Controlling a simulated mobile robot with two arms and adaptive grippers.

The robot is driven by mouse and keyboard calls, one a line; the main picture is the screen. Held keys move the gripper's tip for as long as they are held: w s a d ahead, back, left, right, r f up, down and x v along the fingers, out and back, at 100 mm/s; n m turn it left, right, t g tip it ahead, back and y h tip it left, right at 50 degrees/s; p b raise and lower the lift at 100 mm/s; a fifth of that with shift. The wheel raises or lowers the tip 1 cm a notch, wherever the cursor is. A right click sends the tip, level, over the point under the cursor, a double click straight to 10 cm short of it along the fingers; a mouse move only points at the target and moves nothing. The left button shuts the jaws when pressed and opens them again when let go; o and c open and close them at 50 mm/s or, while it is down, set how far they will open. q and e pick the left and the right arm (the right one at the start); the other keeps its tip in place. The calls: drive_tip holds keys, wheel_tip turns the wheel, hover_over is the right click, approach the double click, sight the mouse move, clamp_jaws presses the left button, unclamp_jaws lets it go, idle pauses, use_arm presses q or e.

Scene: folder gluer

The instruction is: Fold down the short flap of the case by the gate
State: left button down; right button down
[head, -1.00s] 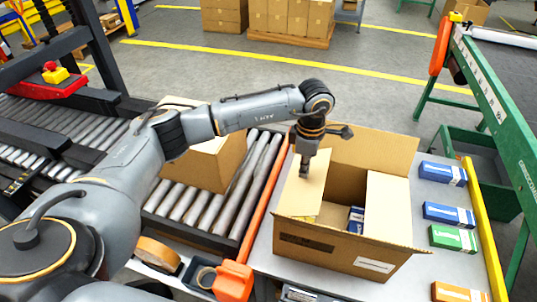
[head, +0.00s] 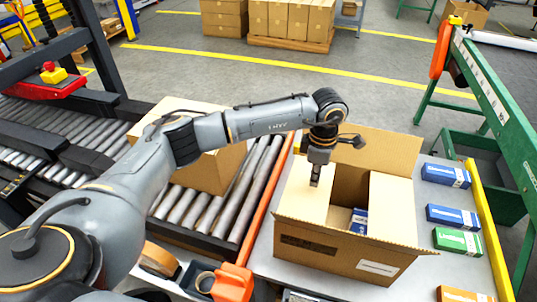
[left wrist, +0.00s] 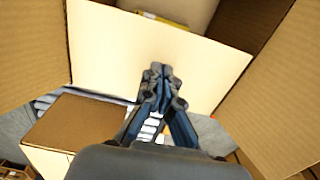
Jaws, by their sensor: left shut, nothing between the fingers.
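The open cardboard case (head: 340,252) stands on the grey table. Its left short flap (head: 303,200) leans inward over part of the opening; it is the pale panel (left wrist: 130,50) in the left wrist view. The right short flap (head: 391,205) also slopes, and the far long flap (head: 375,147) stands up. A blue box (head: 359,221) shows inside. My left gripper (head: 315,181) is shut and empty, its tips at the left flap; in the left wrist view the tips (left wrist: 157,72) overlap the panel. Whether they touch is hard to tell. My right gripper is out of view.
A closed carton (head: 205,170) sits on the rollers left of the case, behind an orange rail (head: 262,205). Blue boxes (head: 452,216), a green box (head: 457,241) and an orange box (head: 463,294) lie on the table at right, beside a yellow edge (head: 488,245).

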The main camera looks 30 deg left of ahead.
use_arm(q)
drive_tip(key=shift+w+d+f, duration=0.2)
drive_tip(key=shift+d+f, duration=0.15)
drive_tip(key=shift+f, duration=0.2)
drive_tip(key=shift+r, duration=0.1)
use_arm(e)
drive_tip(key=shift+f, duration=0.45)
use_arm(q)
drive_tip(key=shift+s, duration=0.1)
